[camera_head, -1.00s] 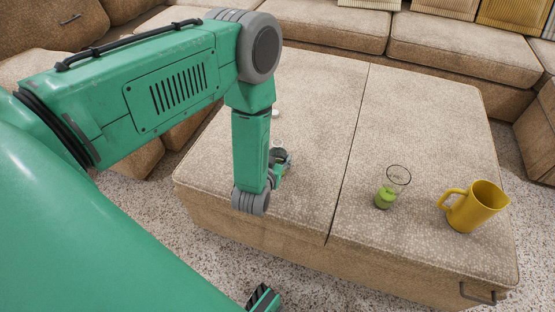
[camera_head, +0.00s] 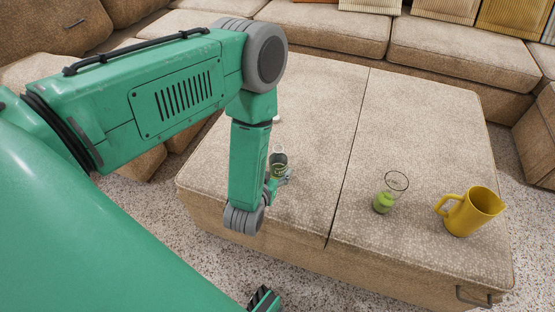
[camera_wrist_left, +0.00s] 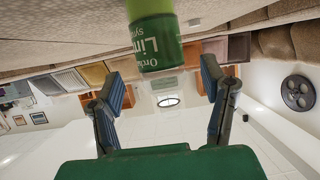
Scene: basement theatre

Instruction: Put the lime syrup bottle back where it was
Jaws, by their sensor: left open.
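The lime syrup bottle (camera_head: 279,170), with a green label, is on the left half of the beige ottoman (camera_head: 315,110). It also shows large at the top of the left wrist view (camera_wrist_left: 158,45), its far end cut off by the frame. My left gripper (camera_head: 277,184) is beside the bottle, on its near side, partly hidden behind my own wrist. In the left wrist view its two blue-padded fingers (camera_wrist_left: 163,80) are spread apart, with the bottle beyond them and open space between.
A clear glass with green liquid (camera_head: 384,203) and a yellow pitcher (camera_head: 468,212) stand on the ottoman's right half. A small white item (camera_head: 277,118) lies behind the bottle. A sofa (camera_head: 460,48) runs along the back. The ottoman's middle is clear.

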